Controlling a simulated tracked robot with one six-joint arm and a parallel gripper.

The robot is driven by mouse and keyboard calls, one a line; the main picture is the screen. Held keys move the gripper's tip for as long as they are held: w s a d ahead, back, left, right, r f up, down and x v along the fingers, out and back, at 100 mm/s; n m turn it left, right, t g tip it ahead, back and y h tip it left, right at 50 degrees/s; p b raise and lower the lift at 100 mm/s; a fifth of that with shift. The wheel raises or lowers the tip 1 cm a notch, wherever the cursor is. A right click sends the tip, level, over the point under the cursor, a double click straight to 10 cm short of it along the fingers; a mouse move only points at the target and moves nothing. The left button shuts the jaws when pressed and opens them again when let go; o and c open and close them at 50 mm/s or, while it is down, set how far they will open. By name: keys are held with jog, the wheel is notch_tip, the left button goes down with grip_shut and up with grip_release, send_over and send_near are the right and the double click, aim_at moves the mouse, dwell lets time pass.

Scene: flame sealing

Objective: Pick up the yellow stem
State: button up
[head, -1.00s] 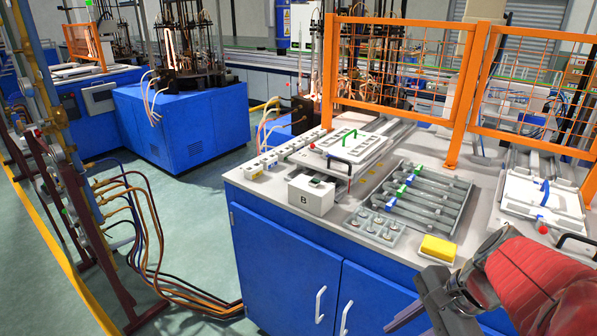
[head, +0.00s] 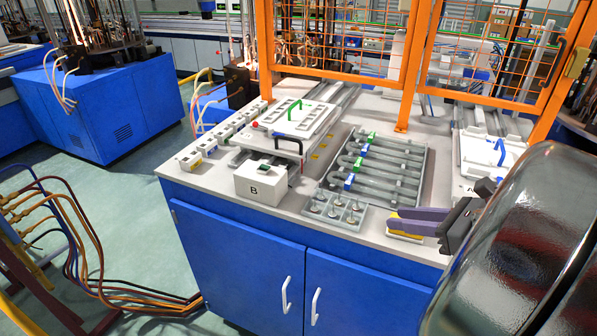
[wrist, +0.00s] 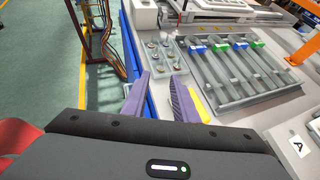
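A grey compartment tray (head: 331,224) holds several small metallic stems at the front of the bench. The tray also shows in the wrist view (wrist: 166,75), beyond my fingertips. The stems are too small for me to tell which is yellow. My gripper (head: 394,219) is to the right of the tray, above the bench's front edge. In the wrist view my gripper (wrist: 162,86) has its two purple fingers apart, with nothing between them. A yellow block (wrist: 198,102) is beside the right finger, partly hidden by it.
A grey rack (head: 405,195) of tubes with blue and green clips lies behind the tray. A white box (head: 261,186) marked B stands to its left, near a white panel with a green handle (head: 294,120). An orange mesh fence (head: 345,45) borders the bench's back.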

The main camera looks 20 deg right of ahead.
jog(key=shift+w+d+r, duration=0.1)
jog(key=shift+w+d, duration=0.05)
send_near(352, 216)
jog(key=shift+w+a+r, duration=0.1)
jog(key=shift+w+a, duration=0.1)
jog(key=shift+w, duration=0.45)
jog(key=shift+w+a, duration=0.25)
jog(key=shift+w, duration=0.4)
jog(key=shift+w, duration=0.1)
jog(key=shift+x, duration=2.5)
grip_shut()
